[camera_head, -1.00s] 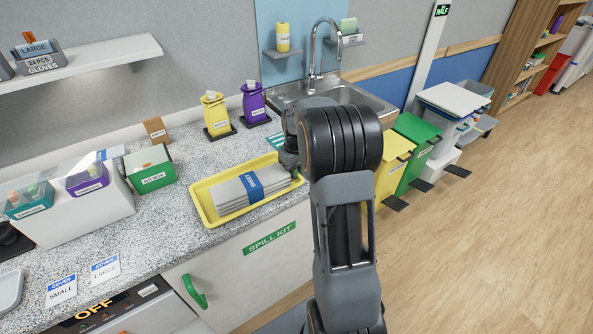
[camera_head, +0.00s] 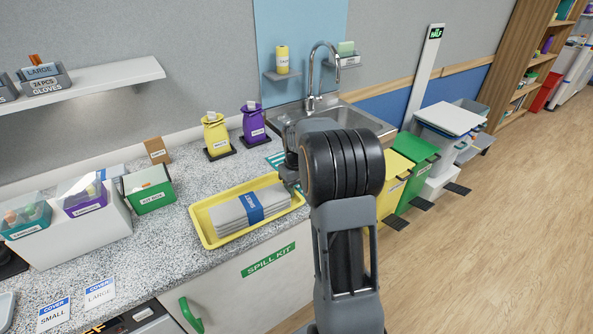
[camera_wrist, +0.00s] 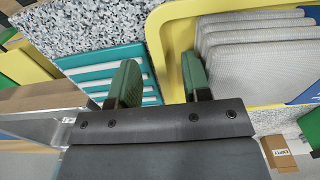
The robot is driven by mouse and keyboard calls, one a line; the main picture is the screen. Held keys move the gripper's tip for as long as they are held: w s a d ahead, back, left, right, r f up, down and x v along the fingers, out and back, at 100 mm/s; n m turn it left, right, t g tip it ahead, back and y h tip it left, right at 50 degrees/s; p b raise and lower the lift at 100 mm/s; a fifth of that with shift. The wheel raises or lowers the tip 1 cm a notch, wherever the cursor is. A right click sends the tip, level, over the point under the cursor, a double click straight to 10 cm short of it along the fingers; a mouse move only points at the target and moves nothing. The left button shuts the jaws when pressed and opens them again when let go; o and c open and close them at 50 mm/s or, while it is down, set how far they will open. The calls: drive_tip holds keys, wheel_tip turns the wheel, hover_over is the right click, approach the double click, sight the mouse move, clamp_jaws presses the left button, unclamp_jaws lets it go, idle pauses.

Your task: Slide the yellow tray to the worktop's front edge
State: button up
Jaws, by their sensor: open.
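The yellow tray (camera_head: 204,229) lies flat on the speckled worktop, close to its front edge, with a narrow strip of worktop showing in front. It holds a stack of folded grey cloths (camera_head: 232,217) with a blue band. My gripper (camera_wrist: 160,80) is open at the tray's right end. In the wrist view, its two green fingers stand apart, with the yellow tray rim (camera_wrist: 155,28) passing between them. Contact with the rim cannot be told. In the head view, my arm hides most of the gripper and part of the tray's right end.
A teal-striped item (camera_wrist: 98,72) lies beside the tray's right end, near the sink (camera_head: 350,116). A green box (camera_head: 149,190) stands to the left.

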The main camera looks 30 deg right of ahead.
wheel_tip(320, 180, up, 12)
drive_tip(key=shift+r, duration=0.25)
idle(0.6)
drive_tip(key=s+a+f+t, duration=0.1)
drive_tip(key=s+a+f, duration=0.1)
drive_tip(key=s+a, duration=0.6)
drive_tip(key=s+a+f+t, duration=0.2)
drive_tip(key=s+a+f, duration=0.1)
drive_tip(key=s+a, duration=0.5)
drive_tip(key=shift+s+m+t, duration=0.3)
drive_tip(key=shift+s, duration=0.95)
drive_tip(key=shift+a, duration=0.1)
